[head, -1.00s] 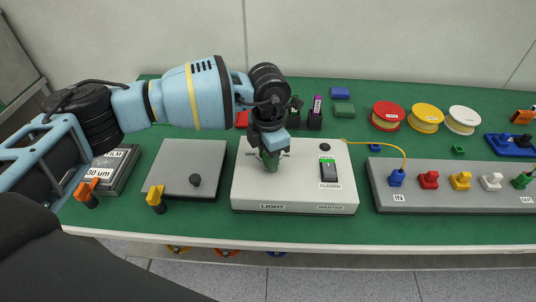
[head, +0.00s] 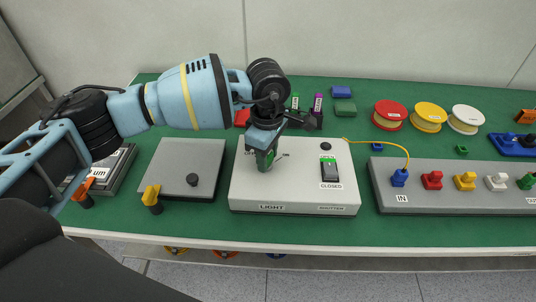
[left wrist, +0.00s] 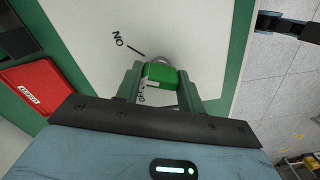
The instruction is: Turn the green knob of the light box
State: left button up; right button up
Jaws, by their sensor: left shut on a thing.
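The light box (head: 250,192) is a white box on the green table, with LIGHT and SHUTTER labels on its front. Its green knob (left wrist: 165,74) is on top at the left, and shows between my fingers in the left wrist view. My left gripper (head: 265,162) reaches down onto the box from above and is shut on the knob, one finger on each side. The ON mark and a black line (left wrist: 136,49) lie beside the knob; another mark is partly hidden by a finger. The knob is mostly hidden in the head view. My right gripper is not in view.
A shutter switch (head: 329,170) marked OPEN and CLOSED is on the box's right. A grey panel (head: 450,200) with coloured plugs and a yellow cable stands to the right. Coloured spools (head: 428,114) lie behind.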

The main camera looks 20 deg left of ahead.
pick_arm(q)
jog(key=shift+m, duration=0.8)
jog(key=shift+m+b, duration=0.4)
jog(key=shift+m, duration=0.8)
jog(key=o, duration=1)
jog(key=shift+r, duration=0.15)
